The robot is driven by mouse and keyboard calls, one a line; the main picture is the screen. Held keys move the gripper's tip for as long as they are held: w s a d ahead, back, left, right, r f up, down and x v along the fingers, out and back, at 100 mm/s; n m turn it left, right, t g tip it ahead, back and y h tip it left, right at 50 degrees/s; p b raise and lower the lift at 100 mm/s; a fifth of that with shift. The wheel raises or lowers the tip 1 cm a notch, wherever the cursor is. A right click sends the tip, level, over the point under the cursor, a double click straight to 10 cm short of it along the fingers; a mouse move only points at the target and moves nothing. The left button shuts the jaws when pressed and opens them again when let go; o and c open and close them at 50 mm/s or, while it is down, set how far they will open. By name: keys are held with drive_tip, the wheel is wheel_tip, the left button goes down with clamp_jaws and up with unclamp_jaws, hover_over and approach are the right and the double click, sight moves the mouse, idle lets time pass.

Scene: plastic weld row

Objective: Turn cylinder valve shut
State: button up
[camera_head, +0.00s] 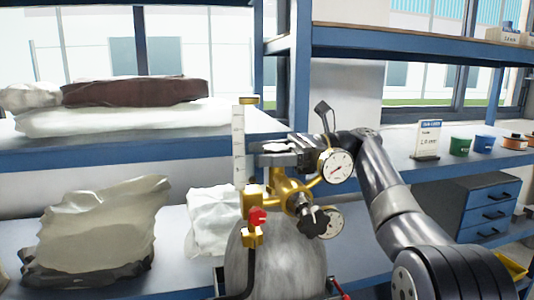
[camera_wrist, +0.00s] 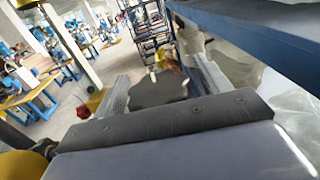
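A grey gas cylinder (camera_head: 275,262) stands upright in the head view, with brass valve fittings (camera_head: 285,190) on top. A black star-shaped knob (camera_head: 313,221) sits on the front of the fittings, and a red knob (camera_head: 257,217) is to its left. My gripper (camera_head: 262,153) reaches in from the right above the fittings. In the wrist view a dark lobed handwheel (camera_wrist: 158,91) lies between the two fingers of my gripper (camera_wrist: 162,88). The fingers stand apart, with a gap seeming to show on each side. The head view does not clearly show this handwheel; my gripper covers that spot.
Two round gauges (camera_head: 336,165) (camera_head: 328,222) and a clear flow tube (camera_head: 239,145) crowd the fittings. Blue shelves behind hold sacks (camera_head: 95,230), cups (camera_head: 483,144) and a small sign (camera_head: 428,138). The wrist view shows a blue beam (camera_wrist: 250,35) at upper right.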

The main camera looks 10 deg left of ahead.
sight(267, 146)
drive_tip(key=c, duration=0.9)
drive_tip(key=shift+w+r+m+t+y+p, duration=0.15)
drive_tip(key=shift+m+t+y+p, duration=0.35)
drive_tip(key=shift+m+t, duration=1.15)
drive_tip(key=shift+w+m+t, duration=0.2)
drive_tip(key=shift+m+t, duration=0.45)
drive_tip(key=shift+t, duration=1.3)
drive_tip(key=o, duration=0.9)
drive_tip(key=shift+o, duration=0.2)
wheel_tip(267, 146, up, 10)
drive_tip(key=shift+f+p, duration=0.1)
drive_tip(key=shift+p, duration=0.5)
